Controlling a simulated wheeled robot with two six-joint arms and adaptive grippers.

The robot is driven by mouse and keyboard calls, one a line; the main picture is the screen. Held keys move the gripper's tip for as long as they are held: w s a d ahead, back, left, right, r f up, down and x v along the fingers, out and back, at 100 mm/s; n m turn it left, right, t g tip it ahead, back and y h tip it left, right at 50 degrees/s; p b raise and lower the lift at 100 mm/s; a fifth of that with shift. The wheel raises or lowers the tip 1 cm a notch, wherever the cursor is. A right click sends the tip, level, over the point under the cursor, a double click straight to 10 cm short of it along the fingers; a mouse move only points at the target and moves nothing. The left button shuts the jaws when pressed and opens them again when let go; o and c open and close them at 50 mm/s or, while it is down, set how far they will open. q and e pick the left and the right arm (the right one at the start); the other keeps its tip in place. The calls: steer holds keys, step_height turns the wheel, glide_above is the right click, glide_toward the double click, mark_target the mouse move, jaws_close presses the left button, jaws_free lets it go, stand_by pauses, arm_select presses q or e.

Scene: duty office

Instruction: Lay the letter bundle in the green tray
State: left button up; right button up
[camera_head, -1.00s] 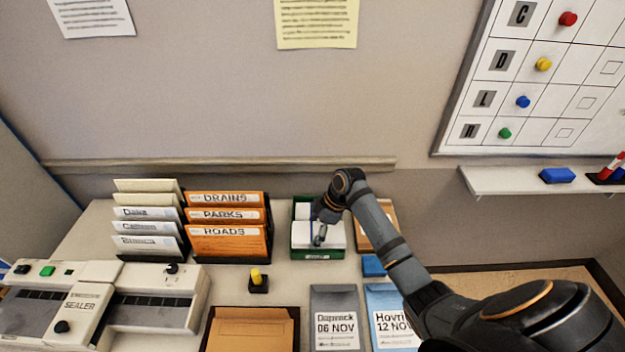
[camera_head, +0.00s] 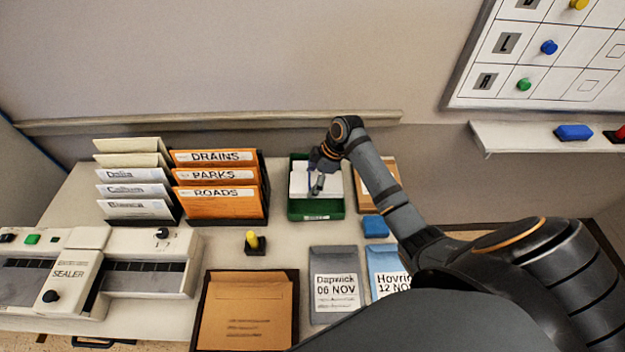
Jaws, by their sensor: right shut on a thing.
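The green tray (camera_head: 297,211) stands near the back of the desk, right of the orange folders. My right gripper (camera_head: 318,186) points down over it, reached by the arm from the right. It is shut on what looks like the white letter bundle (camera_head: 332,183), which shows inside the tray's outline. The fingers hide part of the bundle. I cannot tell whether the bundle touches the tray floor. My left gripper is out of view.
Orange folders (camera_head: 217,207) and pale folders (camera_head: 136,209) stand left of the tray. A blue block (camera_head: 376,227), a black-and-yellow stamp-like thing (camera_head: 254,243), a grey envelope (camera_head: 334,283) and a brown envelope (camera_head: 245,311) lie nearer. The sealer (camera_head: 72,275) fills the left.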

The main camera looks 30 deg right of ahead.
step_height(320, 180, down, 4)
steer(key=shift+b, duration=1.2)
steer(key=shift+f, duration=0.65)
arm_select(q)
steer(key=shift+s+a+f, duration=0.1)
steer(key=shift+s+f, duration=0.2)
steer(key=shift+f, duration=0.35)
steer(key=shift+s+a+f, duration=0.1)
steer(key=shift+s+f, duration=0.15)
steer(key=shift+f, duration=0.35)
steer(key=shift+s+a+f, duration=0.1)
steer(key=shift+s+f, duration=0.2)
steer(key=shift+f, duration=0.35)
arm_select(e)
steer(key=shift+f, duration=0.1)
steer(key=o, duration=1.2)
steer(key=shift+c, duration=0.2)
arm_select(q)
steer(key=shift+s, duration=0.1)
